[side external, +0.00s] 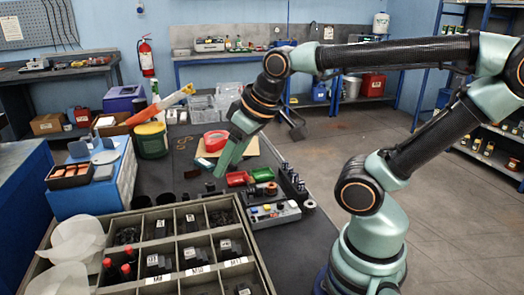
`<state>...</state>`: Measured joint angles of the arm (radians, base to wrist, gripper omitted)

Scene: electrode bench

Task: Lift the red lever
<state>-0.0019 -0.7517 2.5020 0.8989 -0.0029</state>
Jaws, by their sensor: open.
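A long orange-red bar (158,105) slants up to the right at the back left of the bench, its lower end by a brown box. It is the most lever-like red thing in view, but I cannot tell for certain that it is the red lever. My gripper (226,160) is open and points down over the middle of the bench, right of the bar and clear of it. A pale green finger shows; the other is not clear. I see nothing held. Whether the fingertips touch the items beneath them is hard to tell.
A sectioned tray (243,268) fills the front left. A control box (274,214) and small red and green trays stand right of centre. A red tape roll (216,140) lies behind my gripper. A yellow-green bucket (152,141) and a blue-white box (95,180) stand left.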

